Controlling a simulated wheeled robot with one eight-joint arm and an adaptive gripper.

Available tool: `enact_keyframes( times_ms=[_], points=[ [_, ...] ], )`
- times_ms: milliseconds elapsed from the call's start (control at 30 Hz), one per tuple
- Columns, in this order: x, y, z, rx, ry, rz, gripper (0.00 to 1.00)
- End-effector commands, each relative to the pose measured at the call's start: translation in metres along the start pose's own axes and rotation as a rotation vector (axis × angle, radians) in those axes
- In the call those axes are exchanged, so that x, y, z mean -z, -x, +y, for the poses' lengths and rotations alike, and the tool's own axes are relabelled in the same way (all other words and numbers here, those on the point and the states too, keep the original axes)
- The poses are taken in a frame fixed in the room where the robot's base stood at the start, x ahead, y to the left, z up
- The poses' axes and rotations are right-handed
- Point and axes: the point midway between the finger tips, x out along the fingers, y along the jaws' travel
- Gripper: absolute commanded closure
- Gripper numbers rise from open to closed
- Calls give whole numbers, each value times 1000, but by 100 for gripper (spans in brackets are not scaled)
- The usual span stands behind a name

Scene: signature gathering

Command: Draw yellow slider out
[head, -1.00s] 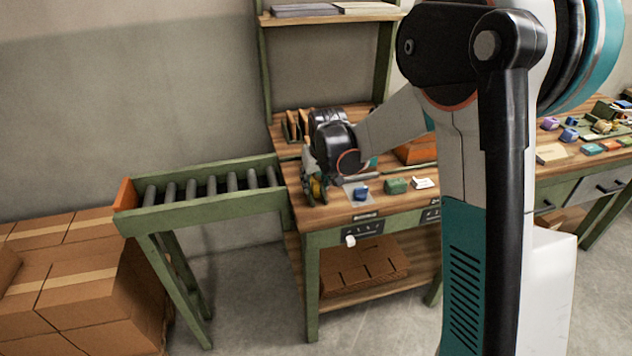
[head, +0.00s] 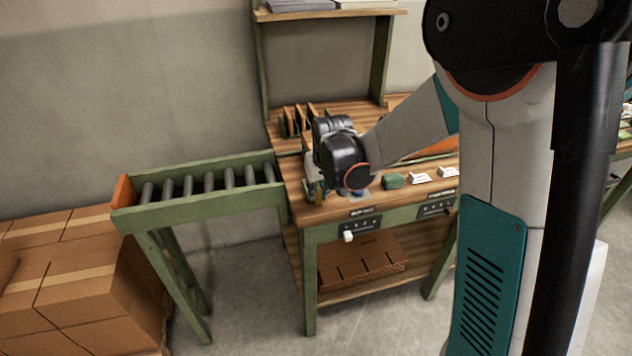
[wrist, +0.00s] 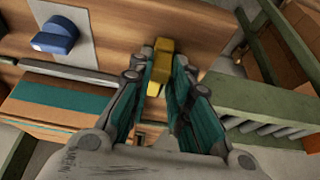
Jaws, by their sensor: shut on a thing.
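The yellow slider (wrist: 161,60) is a small yellow block in the wrist view. It sits between the two teal-padded fingers of my gripper (wrist: 157,72), which are shut on it. The fingers hide part of its sides and lower end. In the head view my gripper (head: 316,190) points down at the left end of the workbench (head: 330,208). There the slider is too small and covered to make out well. I cannot tell whether it touches the bench top.
A blue block (wrist: 55,36) lies on a pale card near the gripper. A green block (head: 393,181) and white cards (head: 420,178) lie to the right. A roller conveyor (head: 200,195) adjoins the bench's left side. Stacked cartons (head: 75,280) stand farther left.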

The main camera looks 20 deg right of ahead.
Motion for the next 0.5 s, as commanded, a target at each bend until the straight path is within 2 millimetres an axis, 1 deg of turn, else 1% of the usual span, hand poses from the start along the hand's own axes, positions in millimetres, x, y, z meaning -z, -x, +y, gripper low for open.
enact_keyframes(
  times_ms=[33, 133, 167, 200, 233, 500],
  points=[
    [-4, 0, 0, 0, 0, -9, 100],
    [-4, 0, 0, 0, 0, -10, 100],
    [-4, 0, 0, 0, 0, -11, 77],
    [-4, 0, 0, 0, 0, -10, 68],
    [-4, 0, 0, 0, 0, -10, 62],
    [-3, 0, 0, 0, 0, -7, 62]
  ],
)
